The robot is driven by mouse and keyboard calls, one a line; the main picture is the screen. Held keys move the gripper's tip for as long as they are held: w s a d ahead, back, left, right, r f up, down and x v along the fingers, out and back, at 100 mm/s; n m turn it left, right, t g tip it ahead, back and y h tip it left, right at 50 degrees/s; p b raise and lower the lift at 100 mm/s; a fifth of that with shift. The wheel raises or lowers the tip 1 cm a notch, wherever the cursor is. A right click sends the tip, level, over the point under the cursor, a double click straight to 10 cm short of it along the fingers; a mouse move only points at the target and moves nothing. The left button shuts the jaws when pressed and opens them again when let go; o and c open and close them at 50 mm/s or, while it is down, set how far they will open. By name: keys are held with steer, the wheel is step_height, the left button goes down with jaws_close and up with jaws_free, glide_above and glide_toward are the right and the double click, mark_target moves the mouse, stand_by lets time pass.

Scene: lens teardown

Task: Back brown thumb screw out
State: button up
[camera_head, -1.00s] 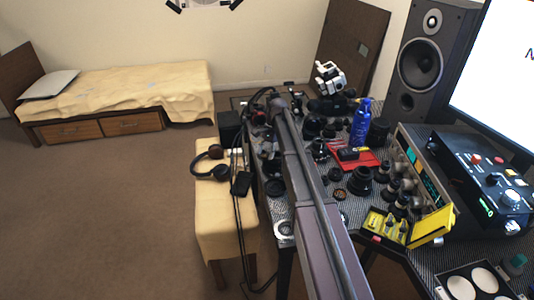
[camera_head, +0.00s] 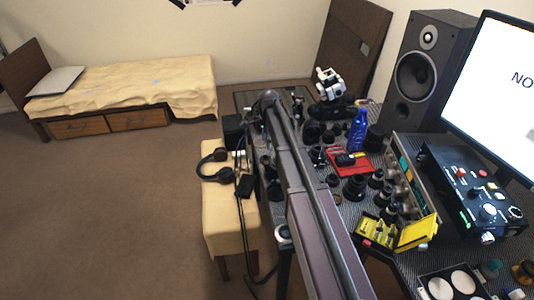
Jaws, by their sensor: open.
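My arm (camera_head: 315,210) reaches from the bottom edge up over the left part of the workbench. Its far joint is near the back of the bench, and my gripper is hidden beyond it or too small to make out. I cannot pick out the brown thumb screw for certain.
A blue bottle (camera_head: 358,131), red mat (camera_head: 366,169), yellow case (camera_head: 412,232) and black control box (camera_head: 470,180) crowd the bench. A speaker (camera_head: 420,70) and monitor (camera_head: 500,85) stand behind. A bench seat with headphones (camera_head: 217,165) is left; the floor beyond is clear.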

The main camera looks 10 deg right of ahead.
mark_target(266, 163)
step_height(266, 163, up, 3)
steer(key=shift+a+f+m+t+h+p, duration=0.15)
steer(key=shift+m+t+h+p, duration=0.15)
steer(key=shift+m+p, duration=0.4)
steer(key=shift+f, duration=0.15)
step_height(266, 163, down, 14)
steer(key=b, duration=1.3)
steer(key=shift+r+b, duration=0.25)
steer(key=shift+b, duration=0.05)
jaws_close()
steer(key=shift+d, duration=0.4)
steer(key=shift+a, duration=0.3)
